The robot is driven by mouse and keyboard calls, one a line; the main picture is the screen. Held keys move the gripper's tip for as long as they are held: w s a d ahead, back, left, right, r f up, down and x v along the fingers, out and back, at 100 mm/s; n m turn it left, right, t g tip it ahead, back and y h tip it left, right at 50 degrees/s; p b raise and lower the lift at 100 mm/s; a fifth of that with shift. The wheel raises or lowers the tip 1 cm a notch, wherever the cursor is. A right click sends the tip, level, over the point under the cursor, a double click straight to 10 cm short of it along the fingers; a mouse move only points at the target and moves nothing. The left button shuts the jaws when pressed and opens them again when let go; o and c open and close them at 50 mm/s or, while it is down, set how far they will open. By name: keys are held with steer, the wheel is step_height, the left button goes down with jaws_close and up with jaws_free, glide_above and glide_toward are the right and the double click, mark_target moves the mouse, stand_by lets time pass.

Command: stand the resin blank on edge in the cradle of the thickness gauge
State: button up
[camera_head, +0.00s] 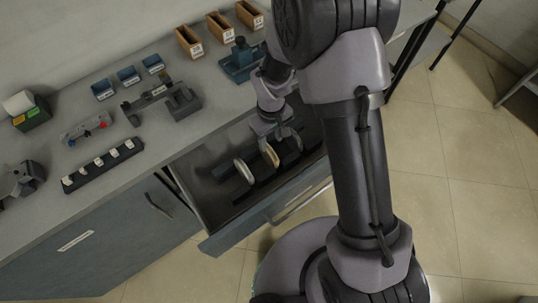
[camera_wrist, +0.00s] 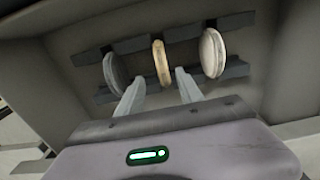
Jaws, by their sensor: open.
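Three discs stand on edge in a dark rack in the open drawer. The middle one is tan, likely the resin blank (camera_head: 269,155); it also shows in the wrist view (camera_wrist: 161,63). My gripper (camera_head: 278,138) is over the drawer, pointing down at the rack. In the wrist view my open fingers (camera_wrist: 158,88) lie either side of the tan disc's line, with nothing held between them; I cannot tell how far the tips are from it. A dark device with an arm, perhaps the thickness gauge (camera_head: 180,103), sits on the counter; its cradle is not clear.
A whitish disc (camera_wrist: 213,53) and a grey disc (camera_wrist: 115,72) flank the tan one closely. The drawer walls (camera_head: 185,200) surround the rack. The counter holds a teal vise-like fixture (camera_head: 240,62), small blue bins (camera_head: 128,76) and a dark strip with white pieces (camera_head: 103,165).

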mark_target(269, 148)
steer(key=f+b, duration=0.1)
steer(key=f, duration=0.1)
steer(key=f+b, duration=0.1)
steer(key=f, duration=0.1)
steer(key=f+b, duration=0.1)
steer(key=f, duration=0.1)
steer(key=shift+a, duration=0.25)
steer(key=shift+r, duration=0.1)
jaws_close()
